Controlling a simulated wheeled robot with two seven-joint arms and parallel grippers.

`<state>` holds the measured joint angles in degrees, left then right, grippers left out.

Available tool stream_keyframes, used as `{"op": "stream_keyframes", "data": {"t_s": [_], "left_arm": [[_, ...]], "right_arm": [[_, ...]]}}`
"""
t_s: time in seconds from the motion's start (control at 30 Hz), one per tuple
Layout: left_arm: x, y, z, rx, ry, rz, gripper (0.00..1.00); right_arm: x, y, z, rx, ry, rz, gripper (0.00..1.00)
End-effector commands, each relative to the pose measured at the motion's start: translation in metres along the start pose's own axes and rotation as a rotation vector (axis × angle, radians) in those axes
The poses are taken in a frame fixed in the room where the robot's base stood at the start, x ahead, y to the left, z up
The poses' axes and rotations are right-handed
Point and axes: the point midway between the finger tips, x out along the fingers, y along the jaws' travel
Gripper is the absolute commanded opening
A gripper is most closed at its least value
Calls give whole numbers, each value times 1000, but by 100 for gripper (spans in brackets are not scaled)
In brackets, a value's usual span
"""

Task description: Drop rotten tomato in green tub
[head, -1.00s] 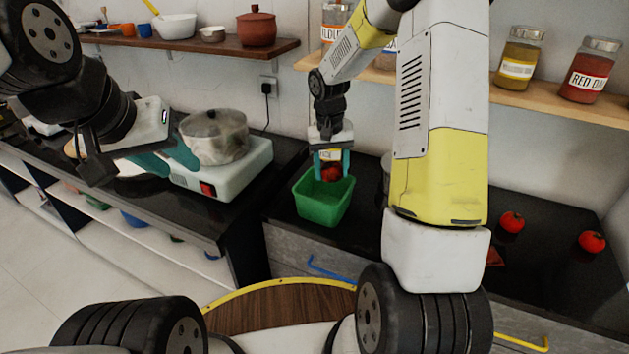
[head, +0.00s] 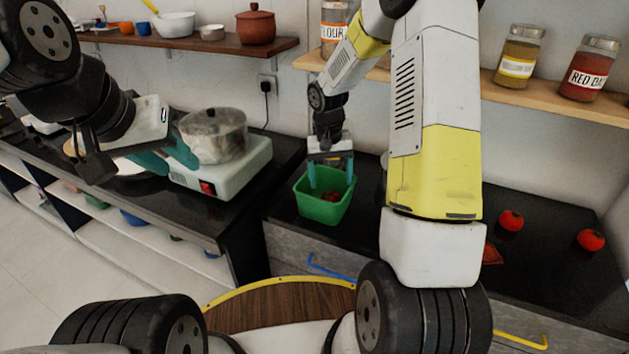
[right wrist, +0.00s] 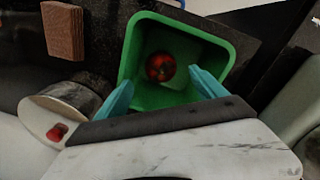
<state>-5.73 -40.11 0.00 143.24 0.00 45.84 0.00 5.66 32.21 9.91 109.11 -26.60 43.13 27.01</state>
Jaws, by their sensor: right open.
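The green tub (head: 322,209) stands on the black counter in the head view, and it also shows in the right wrist view (right wrist: 160,97). A red tomato with dark patches (right wrist: 161,67) lies on the floor of the tub; in the head view only a small part of it (head: 331,196) shows between the fingers. My right gripper (head: 332,184) is open and empty, with its teal fingertips at the tub's mouth above the tomato. My left gripper (head: 172,160) is at the left beside the pot, with its teal fingers apart and nothing seen between them.
A metal pot (head: 214,138) sits on a white stove (head: 226,172) left of the tub. Two red tomatoes (head: 511,220) (head: 591,240) lie on the right counter, beyond my right arm. A shelf with jars (head: 518,57) runs above.

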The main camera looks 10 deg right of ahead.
Motion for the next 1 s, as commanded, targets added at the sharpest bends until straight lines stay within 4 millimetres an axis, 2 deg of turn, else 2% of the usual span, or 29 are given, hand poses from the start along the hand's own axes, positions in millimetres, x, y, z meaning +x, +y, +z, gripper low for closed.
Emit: {"op": "stream_keyframes", "data": {"t_s": [0.17,0.4,0.6,1.0], "left_arm": [[0,0,0,0,0,0,36],[0,0,0,0,0,0,36],[0,0,0,0,0,0,36],[0,0,0,0,0,0,36]], "right_arm": [[-10,0,-1,0,3,0,81],[-51,0,-1,-1,5,0,81],[-74,0,-1,-1,2,0,81],[-78,0,0,0,0,0,81]]}}
